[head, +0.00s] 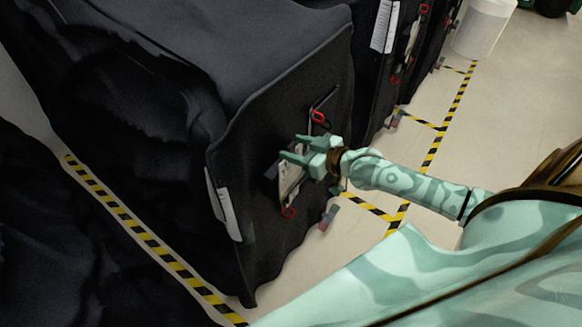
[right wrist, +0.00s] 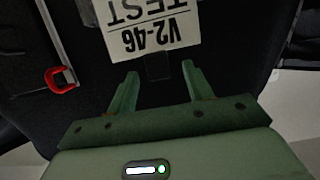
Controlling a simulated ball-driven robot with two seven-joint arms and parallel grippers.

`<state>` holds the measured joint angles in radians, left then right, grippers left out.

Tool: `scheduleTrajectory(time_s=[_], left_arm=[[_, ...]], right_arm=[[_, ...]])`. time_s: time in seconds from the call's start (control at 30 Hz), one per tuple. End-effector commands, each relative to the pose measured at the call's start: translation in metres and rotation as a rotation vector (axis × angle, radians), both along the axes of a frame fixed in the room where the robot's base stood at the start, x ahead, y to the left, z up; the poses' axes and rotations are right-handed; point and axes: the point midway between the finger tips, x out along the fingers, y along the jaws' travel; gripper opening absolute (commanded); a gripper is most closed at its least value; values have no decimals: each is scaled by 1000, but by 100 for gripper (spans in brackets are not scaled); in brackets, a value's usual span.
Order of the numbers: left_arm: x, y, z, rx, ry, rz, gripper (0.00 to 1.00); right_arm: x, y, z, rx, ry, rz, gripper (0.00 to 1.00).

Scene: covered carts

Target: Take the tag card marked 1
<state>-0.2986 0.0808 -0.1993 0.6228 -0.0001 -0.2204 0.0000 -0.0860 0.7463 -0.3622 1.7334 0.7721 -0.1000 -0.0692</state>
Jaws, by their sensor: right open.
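My right gripper (head: 291,148) is open at the front of the nearest black-covered cart (head: 250,150). A pale card (head: 291,178) hangs on that front beside the gripper, partly hidden by it. A white card (right wrist: 150,28) with the upside-down text "V2-46 TEST" lies just beyond the fingertips, cut off by the top edge. I cannot make out a card marked 1. My left gripper is not in view.
Red clips show above (head: 319,117) and below (head: 288,212) the gripper. White sheets (head: 220,205) hang on the cart's left corner. Another covered cart (head: 372,75) stands behind. Yellow-black tape (head: 432,155) marks the floor; a white bin (head: 483,28) stands far right.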

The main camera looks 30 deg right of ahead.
Motion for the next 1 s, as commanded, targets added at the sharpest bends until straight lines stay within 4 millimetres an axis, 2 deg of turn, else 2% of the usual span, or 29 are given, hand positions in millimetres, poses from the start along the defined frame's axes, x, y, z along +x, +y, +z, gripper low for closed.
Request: scheduleTrajectory(time_s=[0.13, 0.37, 0.4, 0.57, 0.87, 1.0], left_arm=[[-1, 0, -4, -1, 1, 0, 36], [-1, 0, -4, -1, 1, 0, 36], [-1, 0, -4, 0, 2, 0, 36], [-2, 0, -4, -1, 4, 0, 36], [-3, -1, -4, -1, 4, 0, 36], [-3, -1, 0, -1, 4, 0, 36]], right_arm=[[16, 6, -6, 0, -2, -1, 51], [18, 7, -6, -1, 0, -1, 51], [18, 7, -6, -1, 0, -1, 45], [17, 7, -6, -1, 0, -1, 1], [17, 7, -5, -1, 0, -1, 0], [18, 7, 3, -2, -1, 0, 0]])
